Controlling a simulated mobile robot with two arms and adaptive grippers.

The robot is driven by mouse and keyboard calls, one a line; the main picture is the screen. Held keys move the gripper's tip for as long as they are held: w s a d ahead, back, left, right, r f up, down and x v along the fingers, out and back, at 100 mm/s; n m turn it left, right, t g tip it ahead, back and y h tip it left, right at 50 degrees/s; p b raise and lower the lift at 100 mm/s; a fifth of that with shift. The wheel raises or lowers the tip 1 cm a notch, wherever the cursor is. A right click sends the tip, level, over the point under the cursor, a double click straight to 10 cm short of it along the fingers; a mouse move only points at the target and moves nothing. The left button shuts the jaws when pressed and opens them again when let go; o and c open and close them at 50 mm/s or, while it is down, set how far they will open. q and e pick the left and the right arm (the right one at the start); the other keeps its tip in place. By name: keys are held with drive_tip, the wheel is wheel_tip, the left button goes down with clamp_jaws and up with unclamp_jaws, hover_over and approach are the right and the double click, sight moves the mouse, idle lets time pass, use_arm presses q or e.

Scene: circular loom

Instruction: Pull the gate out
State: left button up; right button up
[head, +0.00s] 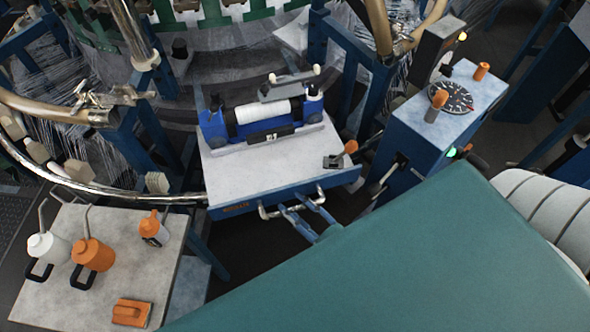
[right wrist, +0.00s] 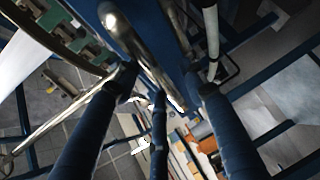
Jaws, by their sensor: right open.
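A grey-topped platform (head: 225,175) with a blue front edge and orange lettering juts out from the loom; I take it for the gate. A chrome handle (head: 265,211) sits on its front edge. My right gripper (head: 305,203) is at this handle, with its blue fingers open. In the right wrist view the fingers of my right gripper (right wrist: 165,88) are spread, and a chrome bar (right wrist: 148,52) runs between their tips. I cannot tell whether they touch it. My left gripper is not in view.
A blue shuttle (head: 262,132) with a white roll stands on the platform, beside a small orange-knobbed lever (head: 342,156). A control box (head: 405,125) with a dial stands to the right. At left, a side table (head: 105,265) holds oil cans and an orange block (head: 131,312).

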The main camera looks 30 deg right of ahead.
drive_tip(key=v, duration=1.2)
